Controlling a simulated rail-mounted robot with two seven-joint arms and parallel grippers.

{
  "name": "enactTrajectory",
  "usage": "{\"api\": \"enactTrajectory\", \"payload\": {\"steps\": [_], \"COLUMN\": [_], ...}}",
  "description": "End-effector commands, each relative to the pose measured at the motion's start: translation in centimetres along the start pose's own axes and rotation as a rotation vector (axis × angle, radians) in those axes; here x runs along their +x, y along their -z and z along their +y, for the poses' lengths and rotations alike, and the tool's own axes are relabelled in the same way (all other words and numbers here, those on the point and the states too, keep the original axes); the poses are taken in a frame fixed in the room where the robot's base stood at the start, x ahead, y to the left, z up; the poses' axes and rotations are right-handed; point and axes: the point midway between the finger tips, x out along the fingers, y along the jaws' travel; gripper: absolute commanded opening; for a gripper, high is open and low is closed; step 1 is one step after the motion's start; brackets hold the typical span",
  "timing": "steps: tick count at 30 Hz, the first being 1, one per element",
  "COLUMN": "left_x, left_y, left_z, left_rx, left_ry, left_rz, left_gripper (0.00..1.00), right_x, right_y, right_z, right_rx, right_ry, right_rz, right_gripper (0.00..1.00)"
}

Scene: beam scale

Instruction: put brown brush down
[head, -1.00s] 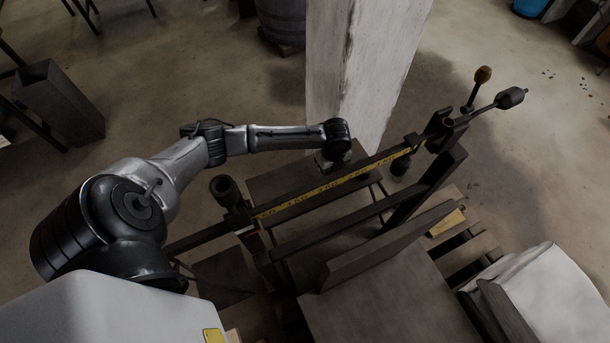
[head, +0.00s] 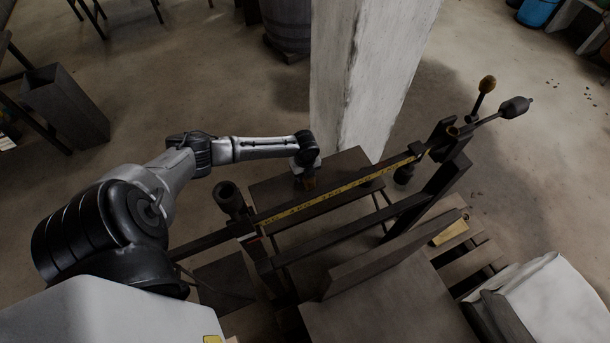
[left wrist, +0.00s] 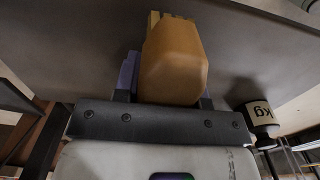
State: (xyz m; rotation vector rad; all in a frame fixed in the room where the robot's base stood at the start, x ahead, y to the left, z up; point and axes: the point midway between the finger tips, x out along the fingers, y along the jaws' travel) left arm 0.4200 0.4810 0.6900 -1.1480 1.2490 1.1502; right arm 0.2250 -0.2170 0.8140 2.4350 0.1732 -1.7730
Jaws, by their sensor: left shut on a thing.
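My left gripper (head: 309,184) is over the dark flat board (head: 350,160) behind the scale beam. In the left wrist view it is shut on the brown brush (left wrist: 173,62), an orange-brown block with a yellowish edge at its far end. The dark board surface (left wrist: 85,45) fills the background behind the brush. I cannot tell whether the brush touches the board. My right gripper is not in view.
The beam with its yellow graduated strip (head: 320,196) runs close in front of the gripper. A dark cup-shaped part (head: 229,195) stands left of it. A white pillar (head: 365,80) rises behind. A weight marked "kg" (left wrist: 260,114) shows in the wrist view. The board's right part is clear.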

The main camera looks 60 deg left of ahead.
Motion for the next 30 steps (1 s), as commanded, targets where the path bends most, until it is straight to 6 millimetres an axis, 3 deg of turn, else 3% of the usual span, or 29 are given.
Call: {"api": "enactTrajectory", "payload": {"steps": [4, 17, 18, 26, 30], "left_x": [1.1, 1.6, 1.7, 1.6, 1.6], "left_y": [0.0, 0.0, 0.0, 0.0, 0.0], "left_z": [-0.1, -0.1, 0.0, 0.0, 0.0], "left_rx": [-0.002, 0.000, 0.000, 0.000, 0.000], "left_ry": [0.001, 0.001, 0.001, 0.000, 0.000], "left_rz": [0.000, -0.001, -0.001, -0.001, -0.001], "left_gripper": [0.08, 0.08, 0.39, 0.64, 0.64], "right_x": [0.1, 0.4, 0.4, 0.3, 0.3], "right_y": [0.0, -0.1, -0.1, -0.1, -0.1], "right_z": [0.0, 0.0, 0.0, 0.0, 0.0], "right_rx": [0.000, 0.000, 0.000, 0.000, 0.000], "right_ry": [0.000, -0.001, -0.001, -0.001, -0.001], "right_rz": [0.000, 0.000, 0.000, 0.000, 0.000], "right_gripper": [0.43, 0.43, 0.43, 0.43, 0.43]}}
